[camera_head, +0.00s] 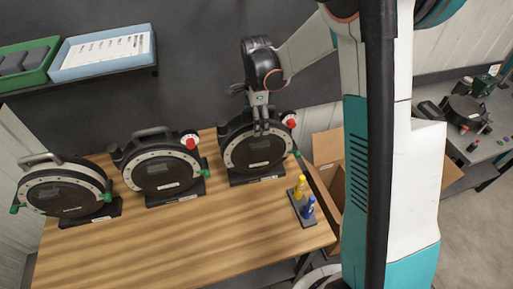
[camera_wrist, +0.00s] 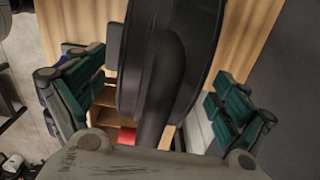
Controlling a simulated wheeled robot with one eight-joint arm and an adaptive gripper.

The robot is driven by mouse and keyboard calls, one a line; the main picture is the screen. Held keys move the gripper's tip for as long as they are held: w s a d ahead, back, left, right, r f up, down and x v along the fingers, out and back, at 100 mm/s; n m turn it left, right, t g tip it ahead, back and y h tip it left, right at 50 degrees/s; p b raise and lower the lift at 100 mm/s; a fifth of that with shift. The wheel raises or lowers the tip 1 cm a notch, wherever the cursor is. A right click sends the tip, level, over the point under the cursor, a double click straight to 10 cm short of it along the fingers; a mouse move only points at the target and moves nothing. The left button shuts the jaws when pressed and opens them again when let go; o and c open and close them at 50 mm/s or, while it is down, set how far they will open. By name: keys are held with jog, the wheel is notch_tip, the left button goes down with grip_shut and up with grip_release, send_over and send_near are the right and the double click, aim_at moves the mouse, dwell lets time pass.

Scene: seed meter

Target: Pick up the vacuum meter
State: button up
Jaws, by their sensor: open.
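Three round black vacuum meters with pale dial rings stand on the wooden table: a left one (camera_head: 65,193), a middle one (camera_head: 161,177) and a right one (camera_head: 254,152). The right one has a red knob (camera_head: 291,122) at its upper right. My gripper (camera_head: 262,131) points down at the top of the right meter. In the wrist view, the meter's dark body and black handle (camera_wrist: 165,85) lie between the spread green-padded fingers of my gripper (camera_wrist: 158,82). A gap shows on both sides. The head view hides most of this meter's handle behind my gripper.
Yellow (camera_head: 300,187) and blue (camera_head: 309,207) bottles stand on a small black tray near the wooden table's (camera_head: 200,235) right edge. A cardboard box (camera_head: 329,147) is beside the table. A wall shelf holds blue (camera_head: 103,52) and green (camera_head: 28,63) bins. The table's front is clear.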

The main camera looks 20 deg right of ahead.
jog(key=c, duration=2.2)
jog(key=shift+o, duration=0.2)
jog(key=shift+r, duration=0.1)
